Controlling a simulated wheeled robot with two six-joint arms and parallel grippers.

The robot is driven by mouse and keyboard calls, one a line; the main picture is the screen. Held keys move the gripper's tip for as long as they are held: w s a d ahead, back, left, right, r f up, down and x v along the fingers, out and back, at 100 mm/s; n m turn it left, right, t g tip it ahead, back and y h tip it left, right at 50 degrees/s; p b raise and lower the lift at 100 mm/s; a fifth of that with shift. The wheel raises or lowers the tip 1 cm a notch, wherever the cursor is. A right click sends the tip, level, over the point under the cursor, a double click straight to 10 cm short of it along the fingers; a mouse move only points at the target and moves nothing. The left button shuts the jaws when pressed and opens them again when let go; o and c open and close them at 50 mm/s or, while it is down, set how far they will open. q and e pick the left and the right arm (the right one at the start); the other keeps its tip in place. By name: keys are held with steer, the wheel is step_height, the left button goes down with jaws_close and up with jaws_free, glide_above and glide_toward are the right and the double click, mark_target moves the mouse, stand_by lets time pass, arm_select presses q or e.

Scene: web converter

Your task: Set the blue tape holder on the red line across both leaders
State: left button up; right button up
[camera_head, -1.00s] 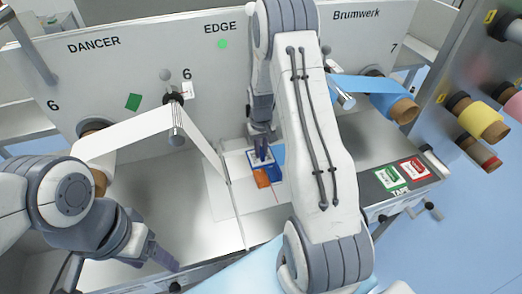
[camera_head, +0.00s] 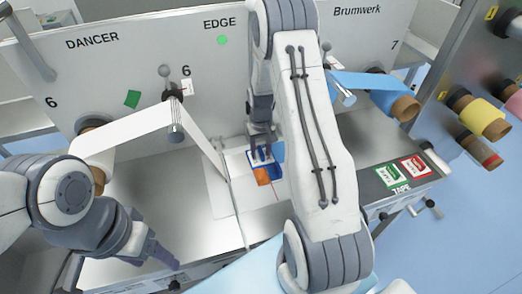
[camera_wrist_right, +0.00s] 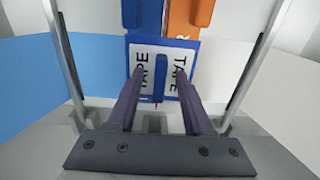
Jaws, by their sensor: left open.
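The blue tape holder (camera_head: 262,158) lies on the splice plate, with white TAPE labels in the right wrist view (camera_wrist_right: 177,62). My right gripper (camera_wrist_right: 160,82) is open, its fingers apart on either side of the holder's upright blue grip. The blue leader (camera_wrist_right: 35,95) shows left of the holder and the white leader (camera_wrist_right: 275,95) right of it in the right wrist view. The holder hides where they meet. My left gripper (camera_head: 165,258) is open and empty at lower left.
An orange block (camera_head: 262,176) is just in front of the holder, and orange and blue parts are at the wrist view's top. Green and red tape cards (camera_head: 403,171) lie on the bench at right. The metal table (camera_head: 150,205) is clear at left.

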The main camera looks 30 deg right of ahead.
step_height(320, 180, up, 11)
steer(key=b, duration=0.2)
steer(key=shift+f, duration=0.2)
steer(key=s+a+r+n, duration=0.2)
steer(key=s+a+r, duration=0.15)
steer(key=a, duration=0.55)
steer(key=s+a+r+n, duration=0.2)
steer(key=s+a+r, duration=0.15)
steer(key=a, duration=0.65)
steer(key=s+a+n, duration=0.3)
steer(key=s+a, duration=0.1)
steer(key=s, duration=0.5)
steer(key=s+a+r+n+y, duration=0.1)
steer(key=s+a+n, duration=0.2)
steer(key=s, duration=0.7)
steer(key=shift+s+a, duration=0.25)
steer(key=shift+a, duration=0.85)
